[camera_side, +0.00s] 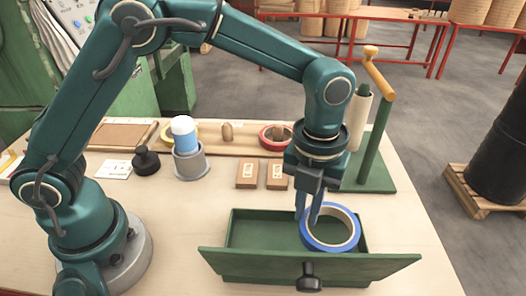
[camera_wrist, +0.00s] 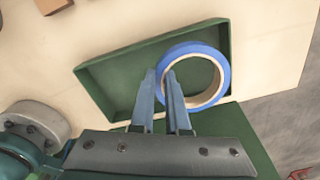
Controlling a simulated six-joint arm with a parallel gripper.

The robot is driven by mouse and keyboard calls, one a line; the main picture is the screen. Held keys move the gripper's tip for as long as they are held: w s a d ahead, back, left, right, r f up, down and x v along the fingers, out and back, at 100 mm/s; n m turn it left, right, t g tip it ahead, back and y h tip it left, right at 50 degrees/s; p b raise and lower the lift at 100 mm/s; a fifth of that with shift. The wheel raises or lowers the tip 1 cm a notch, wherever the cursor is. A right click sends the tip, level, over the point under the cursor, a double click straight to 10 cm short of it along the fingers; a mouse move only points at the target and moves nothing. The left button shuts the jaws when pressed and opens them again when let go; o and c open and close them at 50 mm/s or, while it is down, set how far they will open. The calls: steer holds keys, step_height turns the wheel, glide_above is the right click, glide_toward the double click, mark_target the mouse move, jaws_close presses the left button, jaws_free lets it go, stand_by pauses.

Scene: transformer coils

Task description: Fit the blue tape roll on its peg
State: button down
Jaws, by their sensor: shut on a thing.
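The blue tape roll (camera_side: 334,247) is a blue ring with a pale core, at the right end of the open green drawer (camera_side: 240,228). It also shows in the wrist view (camera_wrist: 224,76). My gripper (camera_side: 308,214) points down and is shut on the left part of the roll's wall. In the wrist view my gripper (camera_wrist: 165,76) has one finger outside the ring and the other inside its hole. A bare wooden peg (camera_side: 227,131) stands on the wooden board at the back, between a yellow roll (camera_side: 166,136) and a red roll (camera_side: 264,139) around another peg.
Two small brown boxes (camera_side: 247,174) lie between drawer and board. A grey cup with a blue-and-white cylinder (camera_side: 184,137) and a black-knobbed stamp (camera_side: 146,160) stand left of them. A green stand with a wooden handle and pale roll (camera_side: 376,150) rises at right.

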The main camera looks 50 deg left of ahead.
steer(key=w+a+r+n, duration=0.2)
steer(key=a+r+n, duration=0.15)
steer(key=a, duration=0.75)
steer(key=w+a+r+n, duration=0.3)
steer(key=a+n, duration=0.1)
steer(key=a, duration=0.6)
steer(key=shift+s+a+f+n, duration=0.3)
steer(key=shift+a+f+n, duration=0.55)
steer(key=shift+a, duration=1.2)
steer(key=shift+s+a+f+n, duration=0.3)
steer(key=shift+a+f+n, duration=0.5)
steer(key=shift+a, duration=1.25)
steer(key=shift+s+a+f+n, duration=0.3)
steer(key=shift+a+f+n, duration=0.5)
steer(key=shift+a, duration=1.25)
steer(key=shift+f, duration=0.25)
steer(key=shift+f, duration=1.5)
steer(key=shift+f, duration=0.25)
